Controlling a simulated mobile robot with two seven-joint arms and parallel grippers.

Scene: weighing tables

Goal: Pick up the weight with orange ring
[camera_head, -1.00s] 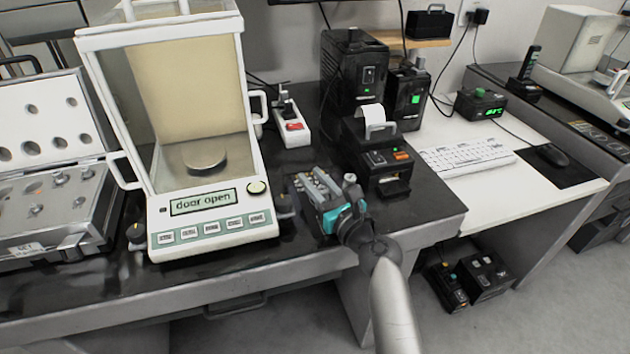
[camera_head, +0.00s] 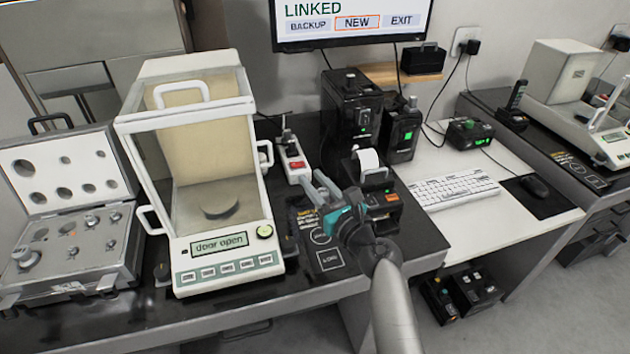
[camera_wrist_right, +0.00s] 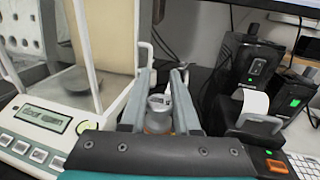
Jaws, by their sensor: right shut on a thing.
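My right gripper (camera_head: 320,188) is raised above the black table, between the balance and the label printer. In the right wrist view, my right gripper (camera_wrist_right: 157,85) is shut on a small metal weight (camera_wrist_right: 158,103) with a knob top. A brownish-orange tone shows low on the weight; its underside is hidden by the gripper body. In the head view the weight cannot be made out clearly between the fingers. My left gripper is not in view.
The balance (camera_head: 226,277) reads "door open" and has a round pan inside. An open weight case (camera_head: 65,262) lies left of it. A marked mat area (camera_head: 328,258) is below my gripper. The printer (camera_head: 383,212) and power strip (camera_head: 293,160) stand close by.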

